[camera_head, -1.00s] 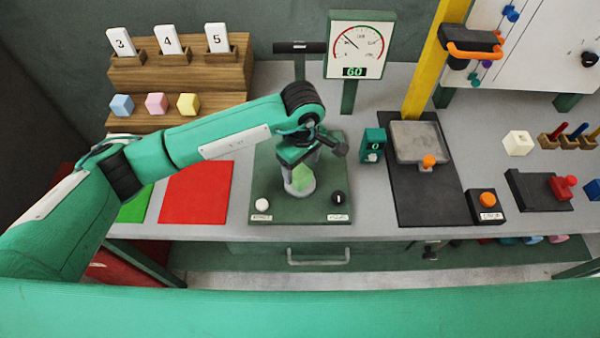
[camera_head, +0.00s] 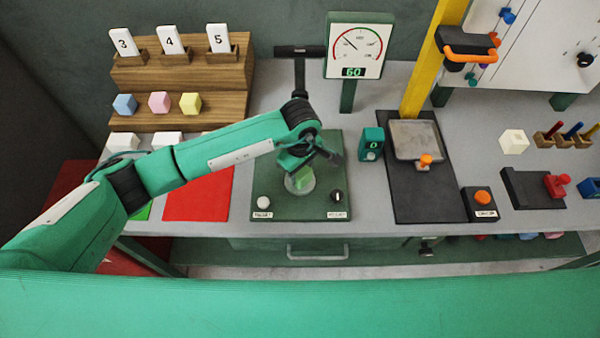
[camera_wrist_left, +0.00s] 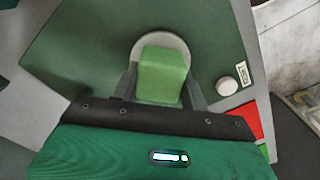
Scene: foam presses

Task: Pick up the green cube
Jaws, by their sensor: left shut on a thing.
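The green cube (camera_wrist_left: 160,75) is between the two fingers of my left gripper (camera_wrist_left: 163,88) in the left wrist view. Behind it in that view is a round grey plate (camera_wrist_left: 181,45) on the dark green base. In the head view the green cube (camera_head: 302,178) shows just below my left gripper (camera_head: 300,168), over the round plate. My left gripper is shut on the cube. I cannot tell whether the cube is clear of the plate. My right gripper is not in view.
The dark green base (camera_head: 270,195) carries a white knob (camera_head: 263,202) and a black knob (camera_head: 337,196). A gauge (camera_head: 358,50) stands behind it, reading 60. A small green counter box (camera_head: 371,143) and a black press (camera_head: 410,195) stand to the right. A red mat (camera_head: 200,198) lies left.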

